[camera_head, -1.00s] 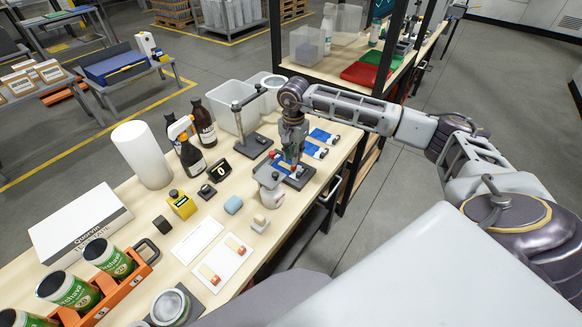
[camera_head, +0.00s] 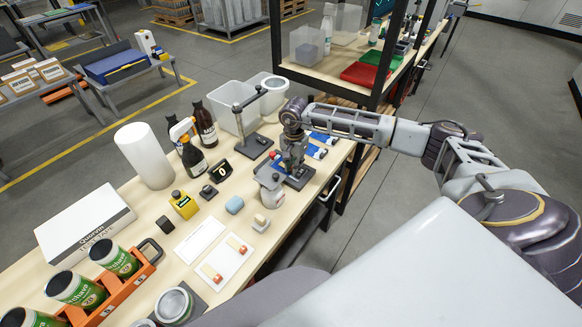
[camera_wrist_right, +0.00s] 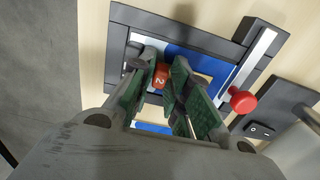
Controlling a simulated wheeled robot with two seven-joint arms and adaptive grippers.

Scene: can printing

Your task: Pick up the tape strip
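My right gripper (camera_wrist_right: 163,66) reaches down over a blue panel in a dark frame (camera_wrist_right: 190,62). In the right wrist view its green-padded fingers stand close on both sides of a red tab marked 2 (camera_wrist_right: 161,76). I cannot tell whether they press on it. A tan piece, seemingly tape strip (camera_wrist_right: 204,78), shows beside the right finger, partly hidden. In the head view the gripper (camera_head: 292,172) hides most of this spot. Two more tan strips with red tabs (camera_head: 211,272) lie on a white card (camera_head: 228,262) at the front. My left gripper is not in view.
A white jar (camera_head: 270,185) stands just left of the right gripper. A dark stand with an upright post (camera_head: 240,110) is behind it. In the wrist view a red knob (camera_wrist_right: 242,100) sits on the panel's frame close by.

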